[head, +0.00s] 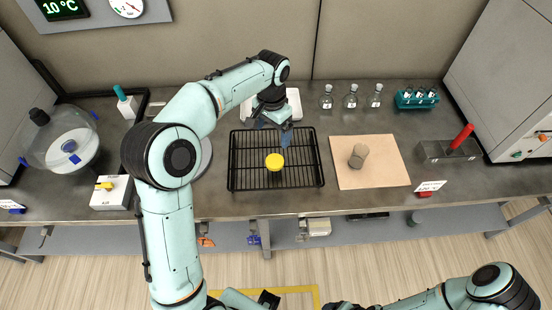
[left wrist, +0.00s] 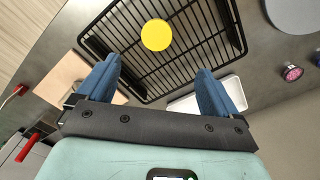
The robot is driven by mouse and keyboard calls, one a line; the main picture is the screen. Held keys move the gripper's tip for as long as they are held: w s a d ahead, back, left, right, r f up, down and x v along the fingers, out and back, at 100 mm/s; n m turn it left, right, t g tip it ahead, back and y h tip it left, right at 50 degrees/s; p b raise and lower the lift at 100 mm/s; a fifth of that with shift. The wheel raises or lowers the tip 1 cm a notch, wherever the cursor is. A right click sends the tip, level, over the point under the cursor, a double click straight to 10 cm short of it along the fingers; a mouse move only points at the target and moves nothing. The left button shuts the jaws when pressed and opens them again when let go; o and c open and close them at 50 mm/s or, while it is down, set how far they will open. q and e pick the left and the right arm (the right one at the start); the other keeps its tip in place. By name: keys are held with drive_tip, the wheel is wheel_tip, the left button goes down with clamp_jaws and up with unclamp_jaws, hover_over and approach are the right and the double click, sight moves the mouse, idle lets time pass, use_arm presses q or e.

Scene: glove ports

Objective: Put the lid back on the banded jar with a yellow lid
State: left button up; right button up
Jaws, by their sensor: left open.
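The yellow lid (head: 274,162) lies on a black wire rack (head: 236,178) in the middle of the bench. It also shows as a round disc in the left wrist view (left wrist: 156,35). A small grey-brown cylinder (head: 358,157), which looks like the jar, is on a tan board (head: 380,180) to the right of the rack; I cannot make out bands on it. My left gripper (head: 270,142) is above the back of the rack, close to the lid. In the left wrist view its blue fingers (left wrist: 158,68) are open and empty. My right gripper's fingers are not visible.
Several flasks (head: 351,97) and a teal tube rack (head: 417,97) stand at the back right. A metal tray with a red handle (head: 448,151) is at the right. A large clear vessel (head: 60,140) and a white box (head: 111,192) are at the left. A white item stands behind the rack.

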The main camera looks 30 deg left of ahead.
use_arm(q)
drive_tip(key=b, duration=0.1)
hover_over(275, 161)
drive_tip(key=f, duration=0.7)
drive_tip(key=shift+a+f, duration=0.3)
drive_tip(key=shift+a, duration=0.05)
drive_tip(key=shift+w+f, duration=0.1)
drive_tip(key=shift+f, duration=0.2)
drive_tip(key=shift+d+f, duration=0.2)
drive_tip(key=shift+f, duration=1.1)
drive_tip(key=shift+d+f, duration=0.15)
drive_tip(key=shift+f, duration=1.15)
drive_tip(key=c, duration=1.1)
